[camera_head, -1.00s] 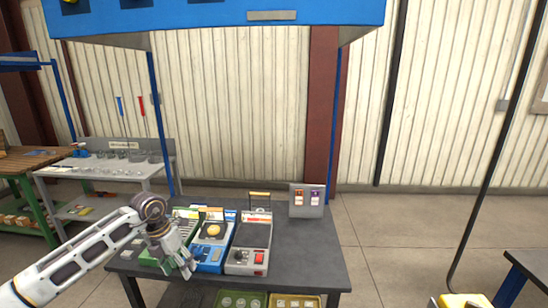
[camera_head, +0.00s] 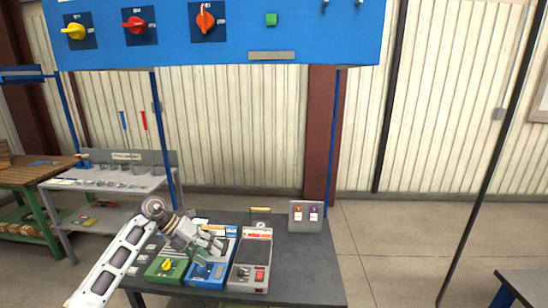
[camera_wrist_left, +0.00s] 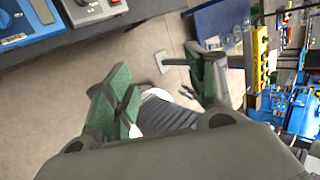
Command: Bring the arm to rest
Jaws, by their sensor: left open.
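My left arm comes in from the lower left in the head view. Its gripper (camera_head: 208,243) is above the blue device on the dark table and partly covers it. The gripper is open and holds nothing. In the left wrist view the two green-padded fingers (camera_wrist_left: 160,95) are spread apart, with floor and distant items behind them. My right gripper is in neither view.
The dark table (camera_head: 300,258) carries a green device (camera_head: 166,268), a blue device (camera_head: 207,273), a grey device (camera_head: 251,262) and an upright grey switch box (camera_head: 306,217). A blue panel (camera_head: 235,40) with knobs hangs above. A grey workbench (camera_head: 110,180) stands at left.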

